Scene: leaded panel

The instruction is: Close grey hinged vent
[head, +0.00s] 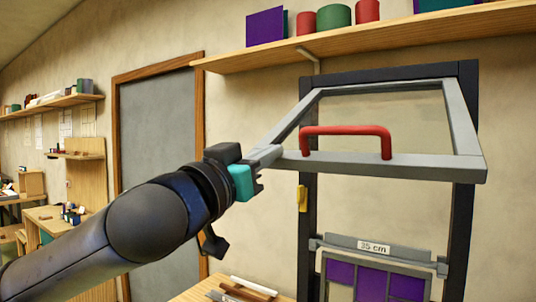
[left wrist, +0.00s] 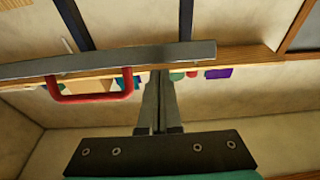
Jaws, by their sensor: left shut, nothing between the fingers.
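The grey vent (head: 440,165) is a hinged frame with a red handle (head: 345,130) on its front bar. It stands swung open, jutting out from the top of a dark upright frame (head: 465,220). My left gripper (head: 270,154) is at the left end of the front bar, its fingers shut and empty. In the left wrist view the shut fingers (left wrist: 160,85) reach up to the grey bar (left wrist: 100,62), to the side of the red handle (left wrist: 95,97). I cannot tell whether they touch it. My right gripper is not in view.
Below the vent, a purple-paned panel (head: 375,280) sits under a grey bar labelled 35 cm (head: 373,247). A yellow piece (head: 302,198) is on the dark frame's left post. A wooden shelf (head: 400,45) with coloured rolls runs above. Strips lie on a bench (head: 195,292) below.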

